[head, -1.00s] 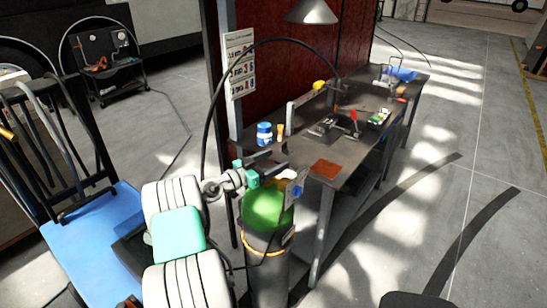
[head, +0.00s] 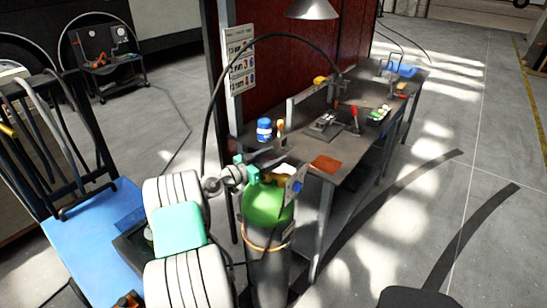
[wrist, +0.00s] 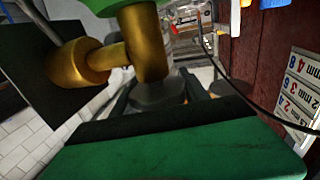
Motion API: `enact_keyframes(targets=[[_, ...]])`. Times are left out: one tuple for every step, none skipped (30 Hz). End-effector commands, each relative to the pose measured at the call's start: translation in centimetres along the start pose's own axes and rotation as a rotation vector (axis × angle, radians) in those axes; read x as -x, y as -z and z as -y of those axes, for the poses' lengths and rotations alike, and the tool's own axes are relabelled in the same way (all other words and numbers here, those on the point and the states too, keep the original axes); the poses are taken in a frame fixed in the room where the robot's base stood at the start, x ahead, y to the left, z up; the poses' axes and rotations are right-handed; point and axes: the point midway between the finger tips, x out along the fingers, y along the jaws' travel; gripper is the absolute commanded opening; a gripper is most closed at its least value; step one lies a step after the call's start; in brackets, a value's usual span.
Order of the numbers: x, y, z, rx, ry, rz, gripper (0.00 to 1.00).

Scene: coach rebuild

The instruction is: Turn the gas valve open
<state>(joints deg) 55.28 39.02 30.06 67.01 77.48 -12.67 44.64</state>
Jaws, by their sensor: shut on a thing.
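The gas cylinder (head: 268,207) stands upright in front of the workbench, with a green top and a dark grey body. Its brass valve (head: 284,178) is on top; the brass body also fills the upper middle of the wrist view (wrist: 148,45). My gripper (head: 262,167), with green fingers, reaches the valve from the left in the head view. In the wrist view a green finger with a black pad crosses the bottom, against a dark grey knob (wrist: 158,93) below the brass. My gripper is shut on this knob, partly hidden by the finger.
The workbench (head: 345,165) behind the cylinder carries a blue jar (head: 264,129), an orange-brown pad (head: 326,163) and tools. A black hose arches over the cylinder. A blue cart (head: 85,240) stands at left. The floor at right is open.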

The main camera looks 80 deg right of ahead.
Motion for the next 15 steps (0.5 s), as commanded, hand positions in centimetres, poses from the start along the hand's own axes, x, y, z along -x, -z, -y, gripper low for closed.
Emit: enact_keyframes(targets=[[0.4,0.14,-0.16,-0.001,0.003,0.0,0.12],[0.28,0.07,-0.08,-0.002,0.003,0.0,0.12],[0.21,0.07,-0.01,-0.002,0.004,0.0,0.12],[0.19,0.07,0.04,-0.002,0.005,-0.001,0.12],[0.16,0.06,0.08,-0.002,0.008,-0.001,0.12],[0.14,0.06,0.11,-0.001,0.013,-0.001,0.12],[0.12,0.04,0.11,-0.001,0.017,-0.001,0.12],[0.09,0.04,0.12,-0.001,0.023,-0.001,0.12],[0.05,0.09,0.13,-0.002,0.033,-0.001,0.12],[0.03,0.11,0.16,-0.003,0.044,-0.001,0.12],[0.01,0.06,0.17,-0.002,0.055,-0.001,0.12],[-0.02,0.1,0.18,-0.003,0.071,-0.002,0.12],[-0.02,0.05,0.21,-0.002,0.087,-0.001,0.12],[-0.03,0.11,0.25,-0.003,0.103,-0.002,0.12],[-0.02,0.08,0.31,-0.003,0.128,-0.001,0.12]])
